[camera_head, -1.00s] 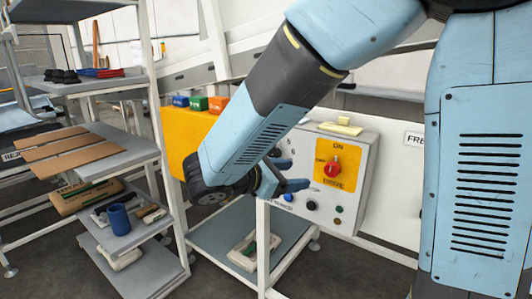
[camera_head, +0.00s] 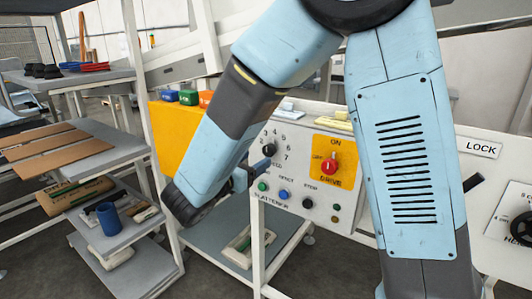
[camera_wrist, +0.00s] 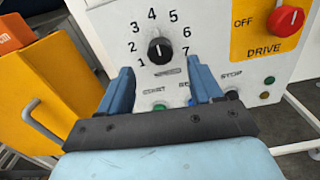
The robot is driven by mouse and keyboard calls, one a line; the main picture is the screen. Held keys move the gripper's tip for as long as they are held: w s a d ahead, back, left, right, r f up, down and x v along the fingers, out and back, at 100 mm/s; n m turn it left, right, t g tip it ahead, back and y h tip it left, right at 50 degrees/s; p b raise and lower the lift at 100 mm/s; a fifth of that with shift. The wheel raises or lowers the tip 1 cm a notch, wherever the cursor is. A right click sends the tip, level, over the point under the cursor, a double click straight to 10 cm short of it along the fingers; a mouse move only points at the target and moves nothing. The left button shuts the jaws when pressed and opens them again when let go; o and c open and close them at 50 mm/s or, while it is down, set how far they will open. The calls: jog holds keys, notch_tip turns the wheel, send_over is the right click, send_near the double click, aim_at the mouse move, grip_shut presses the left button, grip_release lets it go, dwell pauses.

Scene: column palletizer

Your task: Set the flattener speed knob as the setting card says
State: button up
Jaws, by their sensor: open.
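The flattener speed knob (camera_wrist: 160,50) is black and round with a pale mark, in a dial numbered 1 to 7. The mark seems to point roughly upward; its exact number is unclear. The knob also shows on the white control panel (camera_head: 295,183) in the head view (camera_head: 269,149). My gripper (camera_wrist: 162,76) is open and empty, its two blue fingers below and either side of the knob in the wrist picture, apparently not touching it. In the head view my gripper (camera_head: 243,180) is partly hidden by my arm. I see no readable setting card.
A red drive switch (camera_wrist: 286,20) sits on a yellow plate right of the knob. START and STOP buttons lie below the dial, partly behind my fingers. An orange-yellow box (camera_wrist: 42,75) with a handle is at left. A shelf rack (camera_head: 110,160) stands further left.

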aim_at(267, 151)
jog(key=x, duration=0.6)
jog(key=shift+w+d, duration=0.15)
jog(key=shift+w, duration=0.05)
jog(key=c, duration=1.1)
